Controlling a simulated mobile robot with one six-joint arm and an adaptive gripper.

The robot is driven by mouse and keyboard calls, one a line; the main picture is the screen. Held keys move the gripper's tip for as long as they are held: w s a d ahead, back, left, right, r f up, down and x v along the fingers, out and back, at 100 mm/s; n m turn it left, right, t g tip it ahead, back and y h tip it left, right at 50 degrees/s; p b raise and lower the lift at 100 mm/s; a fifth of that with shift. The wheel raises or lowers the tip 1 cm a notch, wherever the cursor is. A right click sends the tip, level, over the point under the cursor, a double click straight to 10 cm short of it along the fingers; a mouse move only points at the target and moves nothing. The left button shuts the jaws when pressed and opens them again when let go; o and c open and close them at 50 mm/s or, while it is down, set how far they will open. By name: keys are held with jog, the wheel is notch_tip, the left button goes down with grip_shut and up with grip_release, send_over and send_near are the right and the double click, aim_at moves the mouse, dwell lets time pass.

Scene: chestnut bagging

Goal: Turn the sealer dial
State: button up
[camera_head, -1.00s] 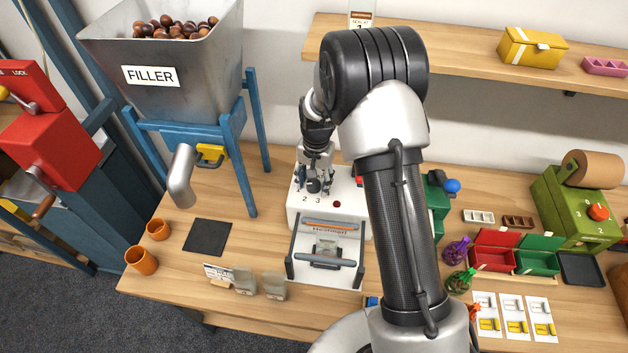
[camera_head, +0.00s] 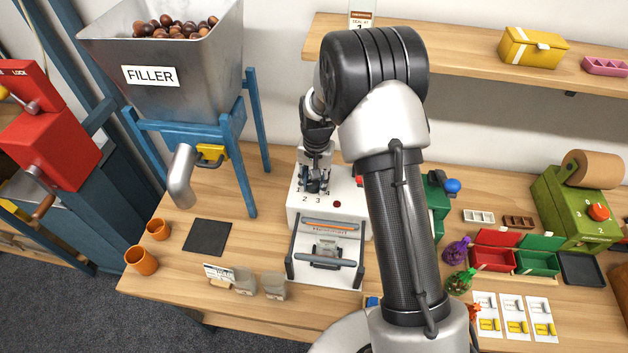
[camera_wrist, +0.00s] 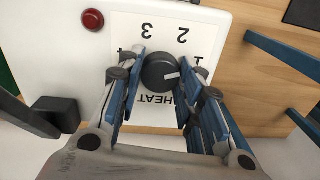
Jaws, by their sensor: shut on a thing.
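The white sealer (camera_head: 350,205) stands on the bench in the head view, with an orange-striped front bar. Its dark round dial (camera_wrist: 158,73) shows in the wrist view on the "HEAT" panel, which is marked 1 to 4. The dial's white pointer line faces right in that view, close to the 1. My gripper (camera_wrist: 161,66) is shut on the dial, one finger on each side of it. In the head view my gripper (camera_head: 313,185) is over the panel and mostly hides the dial.
A red button (camera_wrist: 93,19) sits beside the panel. The filler (camera_head: 165,95) and its spout are left of the sealer. Small bags (camera_head: 258,284) stand in front of it, and a dark mat (camera_head: 207,237) lies to the left. A green machine (camera_head: 575,215) stands at right.

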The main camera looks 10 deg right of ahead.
aim_at(315, 183)
jog(key=n, duration=0.4)
jog(key=shift+n, duration=2.2)
jog(key=o, duration=1.1)
jog(key=shift+c, duration=0.2)
notch_tip(315, 183, up, 12)
jog(key=shift+d, duration=0.2)
